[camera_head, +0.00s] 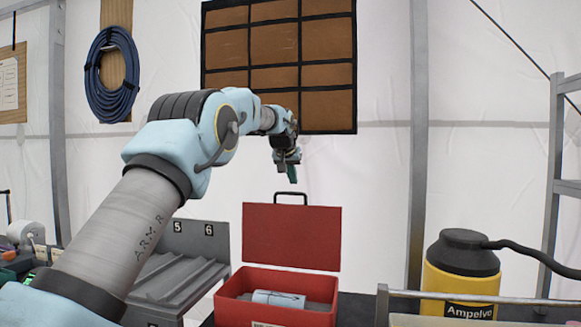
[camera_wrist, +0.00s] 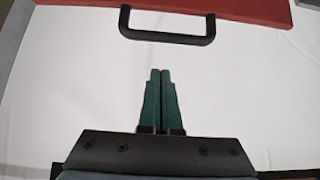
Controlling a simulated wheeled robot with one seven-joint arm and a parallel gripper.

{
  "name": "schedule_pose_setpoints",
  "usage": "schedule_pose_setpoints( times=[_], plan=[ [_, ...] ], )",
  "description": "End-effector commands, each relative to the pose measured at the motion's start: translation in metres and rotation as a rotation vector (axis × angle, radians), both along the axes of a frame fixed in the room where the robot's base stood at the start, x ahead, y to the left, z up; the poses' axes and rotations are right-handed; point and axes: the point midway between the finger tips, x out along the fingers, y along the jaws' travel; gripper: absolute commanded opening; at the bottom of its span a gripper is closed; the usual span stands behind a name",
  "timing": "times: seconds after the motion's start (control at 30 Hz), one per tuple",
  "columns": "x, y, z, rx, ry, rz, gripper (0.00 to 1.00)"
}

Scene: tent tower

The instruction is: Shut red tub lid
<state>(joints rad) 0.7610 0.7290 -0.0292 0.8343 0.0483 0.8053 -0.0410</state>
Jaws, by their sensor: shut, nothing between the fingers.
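The red tub (camera_head: 276,314) stands open below my arm in the head view. Its red lid (camera_head: 291,237) stands upright at the back, with a black handle (camera_head: 291,194) on its top edge. A pale rolled item (camera_head: 278,299) lies inside the tub. My gripper (camera_head: 292,180) is above the lid's handle, apart from it, pointing down. In the wrist view my gripper's green fingers (camera_wrist: 161,74) are together and empty. The handle (camera_wrist: 167,37) and the lid's edge (camera_wrist: 210,9) show beyond the fingertips, with a gap between.
A grey sloped rack (camera_head: 175,265) marked 5 and 6 stands left of the tub. A yellow and black canister (camera_head: 461,278) with a hose stands at the right, behind a metal rail (camera_head: 480,296). A brown panel (camera_head: 278,60) hangs on the white wall behind.

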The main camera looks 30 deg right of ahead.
Motion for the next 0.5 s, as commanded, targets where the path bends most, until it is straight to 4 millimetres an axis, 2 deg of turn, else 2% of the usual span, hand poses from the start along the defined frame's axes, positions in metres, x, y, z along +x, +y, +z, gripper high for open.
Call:
schedule_pose_setpoints(
  times=[0.27, 0.5],
  plan=[
    [0.022, -0.020, -0.028, 0.002, 0.001, 0.001, 0.00],
    [0.007, -0.006, -0.029, 0.001, 0.000, 0.001, 0.00]
  ],
)
